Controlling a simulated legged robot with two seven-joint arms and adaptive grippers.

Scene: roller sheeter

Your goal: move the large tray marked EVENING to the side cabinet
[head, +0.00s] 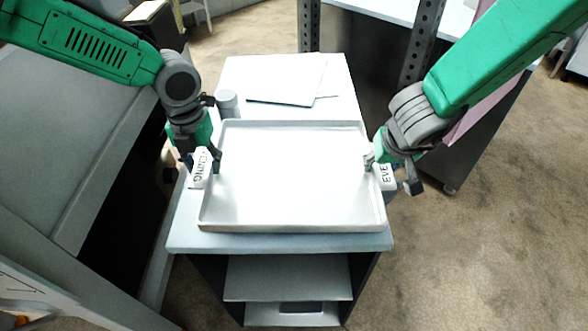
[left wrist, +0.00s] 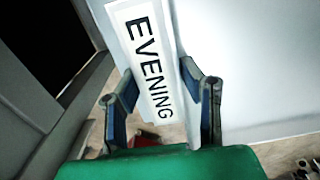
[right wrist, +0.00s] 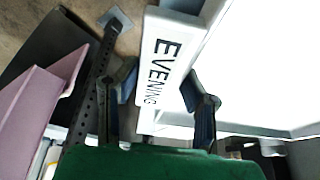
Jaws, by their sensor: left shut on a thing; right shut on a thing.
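The large white tray (head: 290,222) is empty and level over the top of a pale cabinet (head: 250,243). I cannot tell whether it touches that top. Its left end has a label reading EVENING, clear in the left wrist view (left wrist: 150,65). Its right end has the same label, clear in the right wrist view (right wrist: 165,55). My left gripper (head: 205,165) is shut on the tray's left end, with a finger on each side of the labelled part. My right gripper (head: 378,165) is shut on the tray's right end in the same way.
A flat pale sheet (head: 287,80) and a small grey cylinder (head: 228,103) are on the cabinet top behind the tray. The cabinet has open shelves (head: 288,278) below. A grey machine (head: 70,130) stands close on the left. Perforated metal posts (head: 422,40) stand behind. Floor is clear at right.

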